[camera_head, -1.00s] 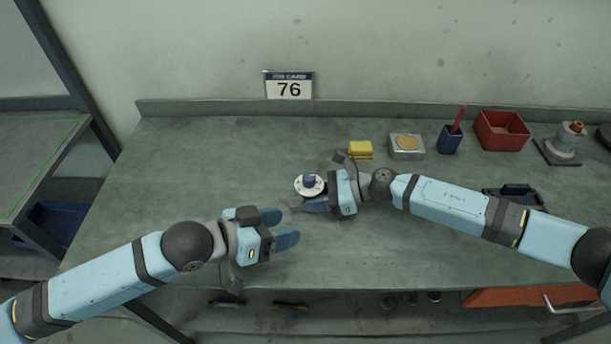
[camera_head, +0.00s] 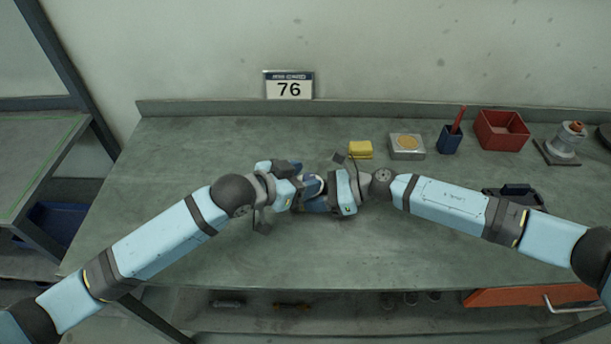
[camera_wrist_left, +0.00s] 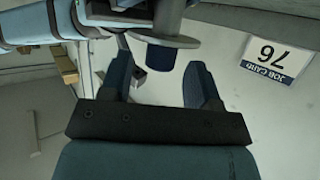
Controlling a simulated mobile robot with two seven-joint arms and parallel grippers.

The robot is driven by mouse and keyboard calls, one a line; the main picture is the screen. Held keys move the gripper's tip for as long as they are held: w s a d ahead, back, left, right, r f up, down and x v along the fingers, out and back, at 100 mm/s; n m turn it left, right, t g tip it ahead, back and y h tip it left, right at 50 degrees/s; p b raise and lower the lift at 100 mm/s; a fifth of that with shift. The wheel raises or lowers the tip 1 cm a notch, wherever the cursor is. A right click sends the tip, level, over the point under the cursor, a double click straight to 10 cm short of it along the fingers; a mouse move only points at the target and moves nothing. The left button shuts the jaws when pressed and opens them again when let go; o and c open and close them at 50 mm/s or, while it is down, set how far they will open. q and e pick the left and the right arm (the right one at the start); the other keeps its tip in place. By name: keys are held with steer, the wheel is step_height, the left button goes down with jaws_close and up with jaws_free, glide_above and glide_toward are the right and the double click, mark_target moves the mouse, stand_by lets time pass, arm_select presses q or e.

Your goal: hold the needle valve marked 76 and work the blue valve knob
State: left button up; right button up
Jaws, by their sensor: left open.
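The needle valve (camera_head: 319,178) is on the middle of the bench, mostly hidden between my two grippers in the head view. My right gripper (camera_head: 320,203) is at the valve from the right and appears shut on its body below the pale disc; the contact is partly hidden. My left gripper (camera_head: 303,180) has come in from the left at the valve's top. In the left wrist view, my left gripper's fingers (camera_wrist_left: 161,80) are apart, with the blue knob (camera_wrist_left: 160,55) between them near the tips. The job card marked 76 (camera_head: 289,86) stands at the back wall.
Behind the valve to the right are a yellow block (camera_head: 360,149), a grey block with a tan disc (camera_head: 407,146), a blue cup (camera_head: 449,139) and a red bin (camera_head: 502,130). A dark tray (camera_head: 515,196) lies to the right. The bench's left side is clear.

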arm_select(q)
steer(key=shift+w+d+f, duration=0.2)
steer(key=shift+w+d, duration=0.05)
steer(key=shift+d, duration=0.1)
steer(key=c, duration=0.9)
steer(key=shift+m+g+h, duration=0.3)
steer(key=shift+m+g, duration=0.1)
steer(key=shift+g, duration=0.2)
steer(key=shift+m+g+h, duration=0.5)
steer(key=shift+m+g, duration=0.5)
steer(key=shift+m, duration=0.1)
steer(key=shift+w+f+m+g+h, duration=0.1)
steer(key=shift+m+g+h, duration=0.15)
steer(key=shift+m+g, duration=0.5)
steer(key=shift+w+f+m+g+h, duration=0.1)
steer(key=shift+m+g+h, duration=0.15)
steer(key=shift+m+g, duration=0.5)
steer(key=shift+w+a+r+m+g, duration=0.1)
steer(key=shift+w+m+g, duration=0.05)
steer(key=shift+m+g, duration=1.05)
steer(key=shift+w+a+m+g, duration=0.1)
steer(key=shift+m+g, duration=0.8)
steer(key=shift+g, duration=0.6)
steer(key=shift+m+g, duration=0.3)
